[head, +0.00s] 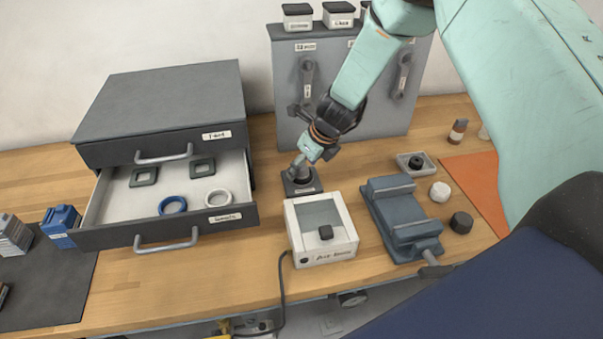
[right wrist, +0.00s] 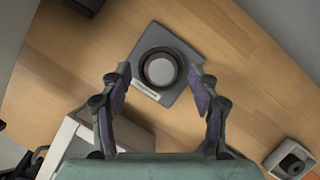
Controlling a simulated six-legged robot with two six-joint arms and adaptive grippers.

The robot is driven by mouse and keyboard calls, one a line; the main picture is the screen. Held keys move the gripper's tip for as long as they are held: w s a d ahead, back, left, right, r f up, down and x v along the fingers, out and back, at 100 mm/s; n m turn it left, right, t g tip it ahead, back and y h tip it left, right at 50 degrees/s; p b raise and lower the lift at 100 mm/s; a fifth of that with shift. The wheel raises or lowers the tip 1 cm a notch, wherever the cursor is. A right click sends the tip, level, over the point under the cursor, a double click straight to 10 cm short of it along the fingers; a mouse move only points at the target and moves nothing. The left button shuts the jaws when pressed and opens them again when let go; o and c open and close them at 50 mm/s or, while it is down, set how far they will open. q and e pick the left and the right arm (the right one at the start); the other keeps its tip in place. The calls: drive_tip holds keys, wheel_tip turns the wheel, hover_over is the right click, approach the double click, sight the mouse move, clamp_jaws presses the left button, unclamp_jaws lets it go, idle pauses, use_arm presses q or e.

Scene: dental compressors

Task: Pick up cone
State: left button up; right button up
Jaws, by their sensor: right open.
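In the right wrist view, the cone appears to be the round grey piece with a pale top (right wrist: 160,71), seen from above in a dark round seat. The seat is on a square grey labelled base (right wrist: 178,97). In the head view this base (head: 291,189) stands on the bench behind the white box, with the piece partly hidden by my gripper. My right gripper (head: 309,160) is above it, pointing down. In the right wrist view my right gripper (right wrist: 161,88) is open and empty, its fingers left and right of the piece, apart from it. My left gripper is out of view.
A white box with a dark knob (head: 341,231) stands just in front of the base. A grey vise (head: 385,212) is to its right. An open drawer (head: 103,208) with several rings and frames is left. A grey panel (head: 338,70) with hanging tools stands behind.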

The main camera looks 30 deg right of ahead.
drive_tip(key=shift+w+d, duration=0.1)
drive_tip(key=shift+c, duration=1.3)
drive_tip(key=shift+r, duration=0.1)
drive_tip(key=c, duration=0.5)
clamp_jaws()
